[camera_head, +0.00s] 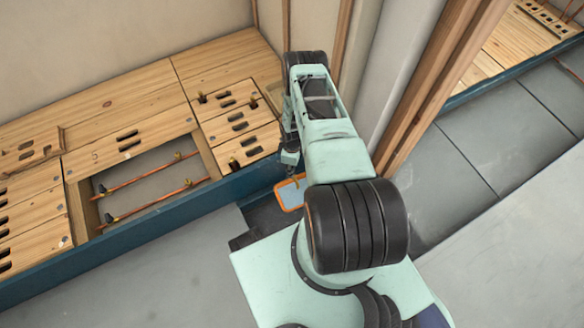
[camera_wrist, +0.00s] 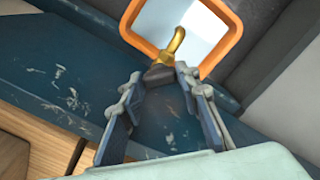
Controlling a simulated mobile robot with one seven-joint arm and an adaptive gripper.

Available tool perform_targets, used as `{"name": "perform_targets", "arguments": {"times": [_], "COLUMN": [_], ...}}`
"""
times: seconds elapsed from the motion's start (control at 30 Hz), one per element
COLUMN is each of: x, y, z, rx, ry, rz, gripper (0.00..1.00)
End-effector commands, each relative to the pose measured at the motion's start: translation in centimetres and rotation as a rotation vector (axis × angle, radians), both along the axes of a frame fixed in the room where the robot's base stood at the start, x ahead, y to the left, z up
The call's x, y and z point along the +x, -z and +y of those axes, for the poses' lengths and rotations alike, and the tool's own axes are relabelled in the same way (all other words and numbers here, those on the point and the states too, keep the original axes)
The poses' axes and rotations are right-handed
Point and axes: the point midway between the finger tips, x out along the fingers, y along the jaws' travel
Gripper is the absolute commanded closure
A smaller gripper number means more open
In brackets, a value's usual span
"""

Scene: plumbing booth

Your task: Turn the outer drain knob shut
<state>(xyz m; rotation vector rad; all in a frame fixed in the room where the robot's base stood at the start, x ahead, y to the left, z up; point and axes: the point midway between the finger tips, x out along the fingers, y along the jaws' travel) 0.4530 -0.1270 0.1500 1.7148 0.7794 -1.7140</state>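In the wrist view a brass spout (camera_wrist: 178,40) with a dark knob (camera_wrist: 159,76) at its near end stands out over an orange-rimmed tray (camera_wrist: 231,50). My gripper (camera_wrist: 160,79) has its two fingertips on either side of the dark knob, closed in close against it. The exact contact is hard to see. In the head view my arm reaches down beside the blue beam, and the gripper (camera_head: 290,160) is small and partly hidden by my arm. The orange-rimmed tray (camera_head: 288,204) shows just below it; the knob cannot be made out there.
The blue beam (camera_head: 150,222) edges a wooden deck (camera_head: 120,104) with slotted panels. An opening in the deck shows copper pipes (camera_head: 150,180) with valves. A wall corner and wooden stud (camera_head: 435,85) stand close to the right of my arm. Grey floor (camera_head: 120,282) is clear at front left.

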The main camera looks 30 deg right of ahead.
Motion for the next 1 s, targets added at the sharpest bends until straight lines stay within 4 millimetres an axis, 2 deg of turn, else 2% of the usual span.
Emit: {"name": "perform_targets", "arguments": {"times": [0.1, 0.47, 1.0], "x": [-0.04, -0.07, 0.00], "y": [-0.01, 0.20, 0.28], "z": [0.02, 0.04, 0.06], "rx": [0.001, 0.001, 0.000], "ry": [0.000, 0.082, 0.519], "rz": [0.001, 0.002, 0.001], "gripper": [0.94, 0.94, 0.94]}}
